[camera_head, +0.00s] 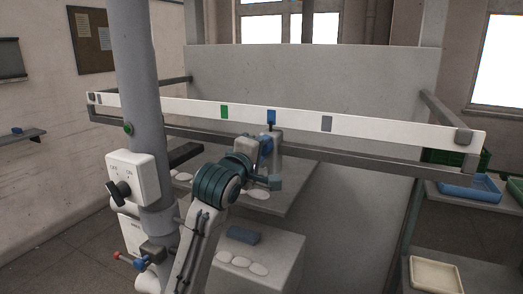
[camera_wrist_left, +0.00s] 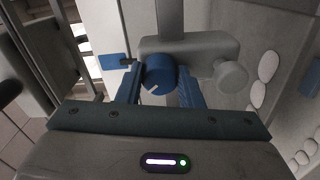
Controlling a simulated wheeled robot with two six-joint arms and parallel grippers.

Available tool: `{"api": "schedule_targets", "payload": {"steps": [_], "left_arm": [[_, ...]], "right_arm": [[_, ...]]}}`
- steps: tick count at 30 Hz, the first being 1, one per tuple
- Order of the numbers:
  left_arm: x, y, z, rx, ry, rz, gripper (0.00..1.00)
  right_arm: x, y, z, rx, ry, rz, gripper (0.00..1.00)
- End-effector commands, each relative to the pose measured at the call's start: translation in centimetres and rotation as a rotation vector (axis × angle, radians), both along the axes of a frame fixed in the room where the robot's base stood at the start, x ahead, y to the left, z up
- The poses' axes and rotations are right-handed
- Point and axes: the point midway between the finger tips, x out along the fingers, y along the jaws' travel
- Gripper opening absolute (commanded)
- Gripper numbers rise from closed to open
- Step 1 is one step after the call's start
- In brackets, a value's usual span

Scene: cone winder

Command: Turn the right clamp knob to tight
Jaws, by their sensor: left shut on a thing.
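My left gripper (camera_head: 262,160) reaches up to the grey carriage below the white rail (camera_head: 380,133) in the head view. In the left wrist view its two blue fingers (camera_wrist_left: 160,88) are shut on a round blue knob (camera_wrist_left: 158,70), one on each side. The knob's face carries a short white line, slanted. The knob sits on the grey clamp body (camera_wrist_left: 195,47), with a round grey knob (camera_wrist_left: 230,76) to its right. In the head view the arm partly hides the clamp. I cannot read any tight or loose marks. My right gripper is not in view.
The rail carries a green mark (camera_head: 224,112), a blue tab (camera_head: 271,117) and a grey mark (camera_head: 327,124). A post (camera_head: 143,80) with a white switch box (camera_head: 133,178) stands at the left. A blue tray (camera_head: 470,190) and a cream tray (camera_head: 436,275) lie at the right.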

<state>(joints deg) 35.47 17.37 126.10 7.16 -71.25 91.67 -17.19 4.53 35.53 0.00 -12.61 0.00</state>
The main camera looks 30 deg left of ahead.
Motion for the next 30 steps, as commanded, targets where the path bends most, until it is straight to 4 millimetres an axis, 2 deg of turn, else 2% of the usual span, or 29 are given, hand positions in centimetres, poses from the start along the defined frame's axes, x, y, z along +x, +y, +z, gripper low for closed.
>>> {"api": "schedule_targets", "payload": {"steps": [4, 5, 8, 19, 23, 30], "left_arm": [[0.0, 0.0, -0.1, -0.001, 0.002, 0.000, 0.10], [0.0, 0.0, -0.1, -0.001, 0.002, 0.000, 0.37], [0.0, 0.0, -0.1, -0.001, 0.001, 0.000, 0.55], [-0.6, 0.0, -0.2, 0.001, 0.000, 0.000, 0.55], [-2.6, -0.1, -0.4, 0.003, -0.004, -0.001, 0.55], [-7.5, -0.4, -0.3, 0.003, -0.004, 0.000, 0.55]], "right_arm": [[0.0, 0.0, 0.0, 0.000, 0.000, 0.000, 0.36], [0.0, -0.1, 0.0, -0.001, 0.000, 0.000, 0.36], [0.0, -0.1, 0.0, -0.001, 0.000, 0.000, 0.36], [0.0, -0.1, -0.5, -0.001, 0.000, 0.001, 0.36], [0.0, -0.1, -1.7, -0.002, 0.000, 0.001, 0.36], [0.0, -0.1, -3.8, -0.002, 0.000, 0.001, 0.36]]}}
